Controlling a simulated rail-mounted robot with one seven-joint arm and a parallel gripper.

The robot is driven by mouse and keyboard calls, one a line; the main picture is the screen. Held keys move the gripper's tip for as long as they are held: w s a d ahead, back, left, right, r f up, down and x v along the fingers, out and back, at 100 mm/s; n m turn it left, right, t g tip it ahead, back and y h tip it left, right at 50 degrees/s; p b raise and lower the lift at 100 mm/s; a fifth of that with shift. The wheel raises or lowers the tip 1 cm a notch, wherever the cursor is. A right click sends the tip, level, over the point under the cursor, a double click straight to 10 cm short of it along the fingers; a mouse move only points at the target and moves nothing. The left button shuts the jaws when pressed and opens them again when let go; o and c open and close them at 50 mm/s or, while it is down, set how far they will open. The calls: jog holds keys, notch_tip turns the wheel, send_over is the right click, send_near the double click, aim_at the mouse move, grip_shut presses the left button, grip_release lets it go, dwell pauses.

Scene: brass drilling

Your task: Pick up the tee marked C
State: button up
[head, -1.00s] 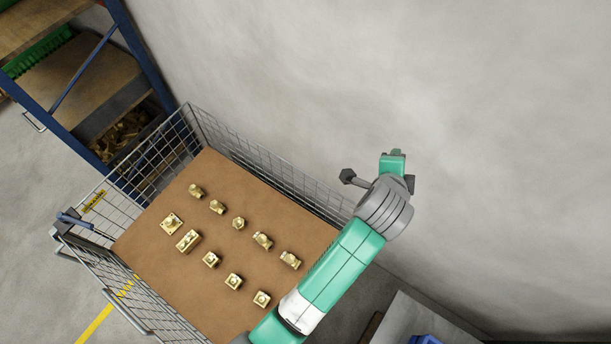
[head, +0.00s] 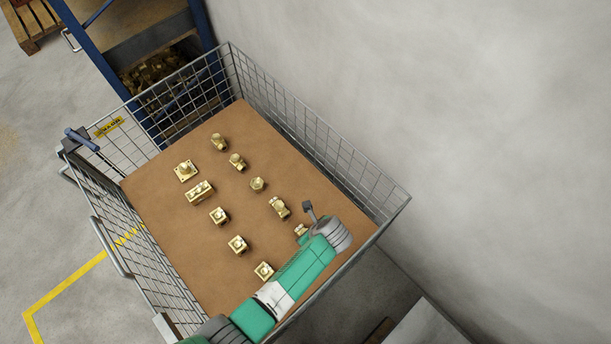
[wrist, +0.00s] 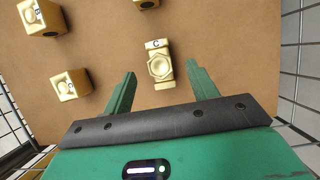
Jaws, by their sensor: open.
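The brass tee marked C (wrist: 160,68) lies on the brown board in the wrist view, its letter on the far end. My gripper (wrist: 161,70) is open, with one green finger to the left of the tee and one to the right. There is a gap on each side and neither finger appears to touch it. In the head view the part by my wrist, apparently the same tee (head: 300,230), is partly hidden by my arm, and the fingertips are hidden there.
The brown board (head: 165,225) bears several other brass parts, including a block marked B (wrist: 40,18) and another block (wrist: 70,85) left of my gripper. A wire mesh cage (head: 365,185) surrounds the board. Its right side is close to my gripper.

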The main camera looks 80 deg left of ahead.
jog(key=b+x, duration=0.2)
jog(key=x, duration=0.1)
jog(key=b+x, duration=0.1)
jog(key=x, duration=0.1)
jog(key=shift+d+f+b, duration=0.2)
jog(key=shift+d+b, duration=0.05)
jog(key=shift+b, duration=0.05)
jog(key=shift+r, duration=0.15)
grip_shut()
jog(key=shift+r, duration=0.1)
